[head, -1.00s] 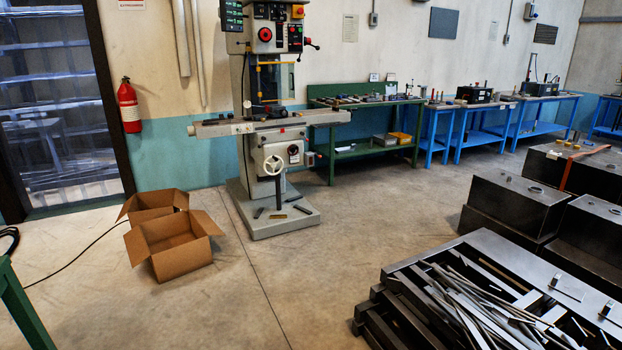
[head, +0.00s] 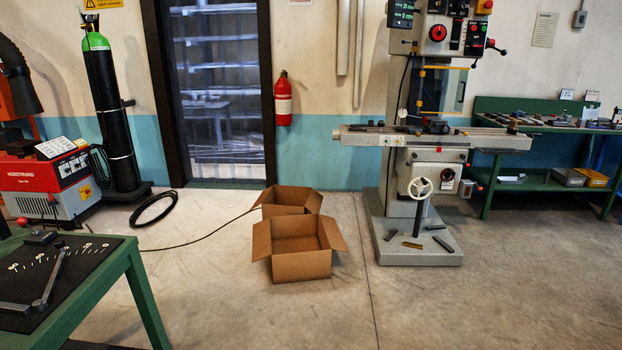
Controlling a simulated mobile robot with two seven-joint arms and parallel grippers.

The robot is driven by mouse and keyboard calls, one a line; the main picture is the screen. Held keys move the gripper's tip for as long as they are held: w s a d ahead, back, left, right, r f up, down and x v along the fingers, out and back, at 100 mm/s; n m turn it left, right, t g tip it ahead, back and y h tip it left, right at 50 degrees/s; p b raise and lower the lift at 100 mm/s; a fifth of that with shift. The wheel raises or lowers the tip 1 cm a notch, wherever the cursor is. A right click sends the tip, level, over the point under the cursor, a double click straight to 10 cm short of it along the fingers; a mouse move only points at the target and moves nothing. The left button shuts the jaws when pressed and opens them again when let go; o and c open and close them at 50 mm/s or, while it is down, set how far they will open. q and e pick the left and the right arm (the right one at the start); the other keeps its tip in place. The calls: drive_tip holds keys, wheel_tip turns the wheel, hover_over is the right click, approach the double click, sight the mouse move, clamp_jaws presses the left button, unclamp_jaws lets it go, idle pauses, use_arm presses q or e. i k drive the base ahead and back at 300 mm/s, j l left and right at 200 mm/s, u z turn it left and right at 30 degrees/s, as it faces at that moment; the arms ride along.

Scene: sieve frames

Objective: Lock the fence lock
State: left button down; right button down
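I see no fence and no fence lock in the head view. Neither of my grippers is in the picture, so I cannot see whether they hold anything. A dark doorway (head: 222,95) with shelves behind it stands in the back wall, and I see no lock on it.
Two open cardboard boxes (head: 300,267) lie on the floor ahead. A milling machine (head: 415,200) stands right of them. A green table (head: 135,290) is at the near left, a red welder (head: 45,190) and a gas cylinder (head: 110,120) behind it. Floor at the lower right is clear.

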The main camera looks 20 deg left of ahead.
sight(21, 220)
drive_tip(key=i+j+u, duration=0.1)
drive_tip(key=i+u, duration=0.3)
drive_tip(key=i, duration=0.15)
drive_tip(key=i+u, duration=0.45)
drive_tip(key=i+j+u, duration=0.1)
drive_tip(key=i+u, duration=0.3)
drive_tip(key=i+l+u, duration=0.1)
drive_tip(key=i+u, duration=0.35)
drive_tip(key=i, duration=0.15)
drive_tip(key=z, duration=7.1)
